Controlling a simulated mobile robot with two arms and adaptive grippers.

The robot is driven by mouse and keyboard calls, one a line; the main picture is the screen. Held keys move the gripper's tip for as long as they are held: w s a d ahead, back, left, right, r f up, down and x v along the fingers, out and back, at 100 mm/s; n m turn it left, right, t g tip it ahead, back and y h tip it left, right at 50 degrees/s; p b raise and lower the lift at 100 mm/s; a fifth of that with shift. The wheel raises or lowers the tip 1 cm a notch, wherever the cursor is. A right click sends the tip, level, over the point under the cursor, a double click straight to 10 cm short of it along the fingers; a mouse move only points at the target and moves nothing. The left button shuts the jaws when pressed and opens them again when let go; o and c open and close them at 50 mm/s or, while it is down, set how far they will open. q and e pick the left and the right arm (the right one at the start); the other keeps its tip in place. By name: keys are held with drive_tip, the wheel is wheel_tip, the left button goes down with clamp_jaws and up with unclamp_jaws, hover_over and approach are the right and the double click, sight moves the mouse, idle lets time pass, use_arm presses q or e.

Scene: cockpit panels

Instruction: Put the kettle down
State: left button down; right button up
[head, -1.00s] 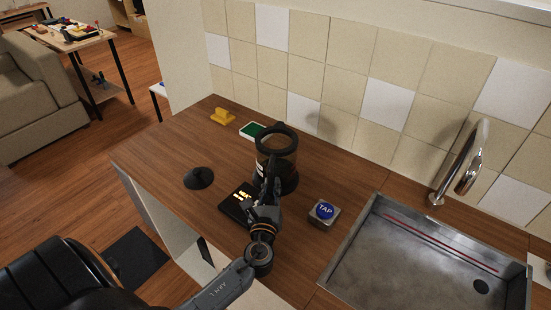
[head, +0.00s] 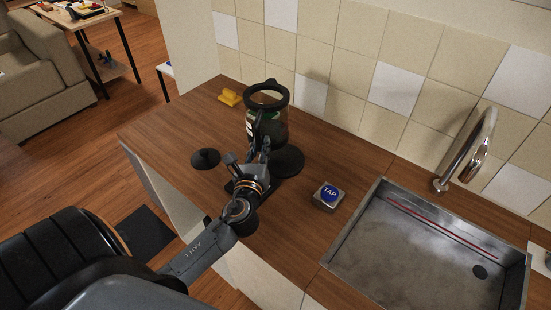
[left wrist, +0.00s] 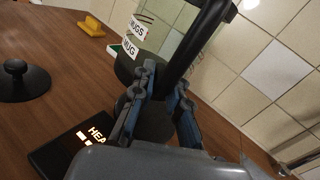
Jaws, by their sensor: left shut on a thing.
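The kettle (head: 275,128), a clear jug with a black rim and collar, is upright over the wooden counter. It appears raised, just behind a round black base (head: 289,163); the exact gap is hidden. My left gripper (head: 263,152) is shut on its black handle. In the left wrist view the handle (left wrist: 203,38) runs between the fingers (left wrist: 165,88), and white labels (left wrist: 137,28) show on the jug. The black lid (head: 205,157) with a knob lies on the counter to the left. A dark pad with lit "HEAT" lettering (left wrist: 92,137) lies below the gripper.
A "TAP" button block (head: 328,196) stands right of the base, beside the metal sink (head: 420,250) and curved tap (head: 478,145). A yellow object (head: 229,98) sits at the back left. The tiled wall (head: 355,60) is close behind. Counter (head: 175,125) is clear at left.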

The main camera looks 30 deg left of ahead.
use_arm(q)
drive_tip(key=s+a+r+b, duration=0.1)
drive_tip(key=s+a+r, duration=0.3)
drive_tip(key=a, duration=0.3)
drive_tip(key=s+d+f+m+h+b, duration=0.1)
drive_tip(key=s+d, duration=0.4)
drive_tip(key=d, duration=0.7)
drive_tip(key=s+d+f+m+t+h+b, duration=0.1)
drive_tip(key=s+d+f+m+h+b, duration=0.1)
drive_tip(key=d, duration=1)
drive_tip(key=s+f+m+h, duration=0.1)
drive_tip(key=s+m+h, duration=0.1)
drive_tip(key=s+h, duration=0.1)
drive_tip(key=shift+d+t+h, duration=0.3)
drive_tip(key=shift+d+h, duration=0.1)
drive_tip(key=shift+h, duration=0.4)
